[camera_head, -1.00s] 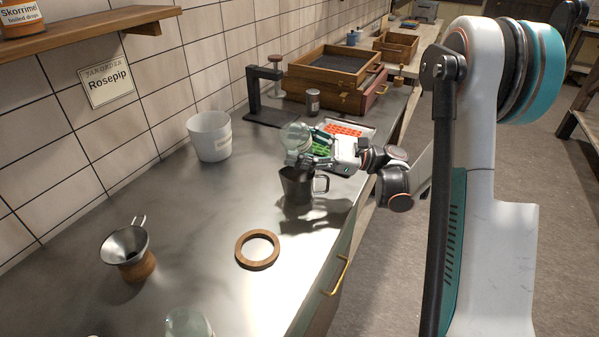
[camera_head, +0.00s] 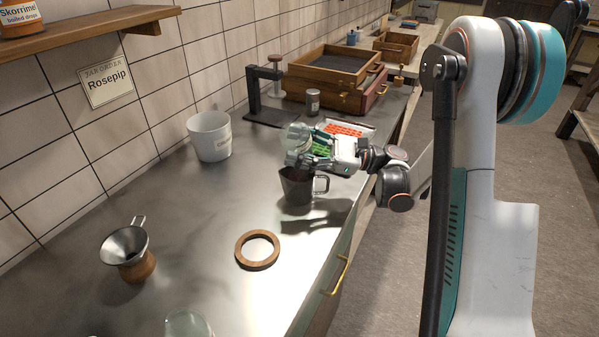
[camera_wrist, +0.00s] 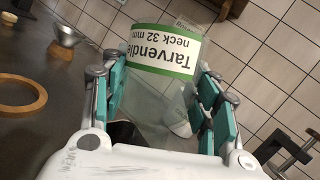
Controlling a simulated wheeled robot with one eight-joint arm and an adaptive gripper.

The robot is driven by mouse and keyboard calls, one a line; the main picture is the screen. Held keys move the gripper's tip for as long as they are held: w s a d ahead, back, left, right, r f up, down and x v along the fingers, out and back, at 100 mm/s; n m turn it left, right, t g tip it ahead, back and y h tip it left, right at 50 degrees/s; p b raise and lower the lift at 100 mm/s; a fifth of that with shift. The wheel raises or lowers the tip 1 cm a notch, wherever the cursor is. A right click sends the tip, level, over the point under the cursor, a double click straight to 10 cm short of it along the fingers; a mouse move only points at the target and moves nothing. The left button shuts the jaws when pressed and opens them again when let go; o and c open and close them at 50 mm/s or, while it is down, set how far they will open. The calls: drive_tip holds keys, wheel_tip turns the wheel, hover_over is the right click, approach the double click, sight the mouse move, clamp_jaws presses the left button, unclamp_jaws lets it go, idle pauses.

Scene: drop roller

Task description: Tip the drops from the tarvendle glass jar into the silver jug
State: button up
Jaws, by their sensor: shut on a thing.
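The tarvendle glass jar (camera_head: 295,142) is clear, with a green-edged white label that reads upside down in the wrist view (camera_wrist: 165,50). My gripper (camera_wrist: 160,95) is shut on the jar, one finger on each side. The jar is tilted above the silver jug (camera_head: 296,190), which stands upright on the counter with its handle to the right. A dark part of the jug (camera_wrist: 124,133) shows below the jar in the wrist view. I cannot make out any drops in the jar or the jug.
A wooden ring (camera_head: 257,251) and a metal funnel on a wooden base (camera_head: 126,250) stand nearer. A white tub (camera_head: 210,136) is by the wall. A tray with green and orange pieces (camera_head: 345,129) lies behind my gripper. The left counter middle is clear.

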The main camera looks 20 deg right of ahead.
drive_tip(key=s+n, duration=0.1)
drive_tip(key=a+n+g+h, duration=0.1)
drive_tip(key=n, duration=0.1)
drive_tip(key=shift+s+a+n, duration=0.25)
drive_tip(key=shift+s+n, duration=0.05)
drive_tip(key=shift+s, duration=0.05)
drive_tip(key=shift+w+f+g+h, duration=0.1)
drive_tip(key=shift+f+g+h, duration=0.1)
drive_tip(key=shift+g+h, duration=0.1)
drive_tip(key=shift+s+a+f+n+h+p, duration=0.1)
drive_tip(key=shift+s+a+n+h+p, duration=0.3)
drive_tip(key=shift+n, duration=0.4)
drive_tip(key=s+a+n+t+h+p, duration=0.1)
drive_tip(key=n+t+h, duration=0.1)
drive_tip(key=n+h, duration=0.2)
drive_tip(key=s+a+f+n+t+h+p, duration=0.1)
drive_tip(key=n+t+h, duration=0.2)
drive_tip(key=n, duration=0.4)
drive_tip(key=s+a+f+n+t+h+p, duration=0.1)
drive_tip(key=n+t+h, duration=0.2)
drive_tip(key=n+h, duration=0.2)
drive_tip(key=shift+s+a+f, duration=0.1)
drive_tip(key=shift+s+a, duration=0.2)
drive_tip(key=shift+a, duration=0.05)
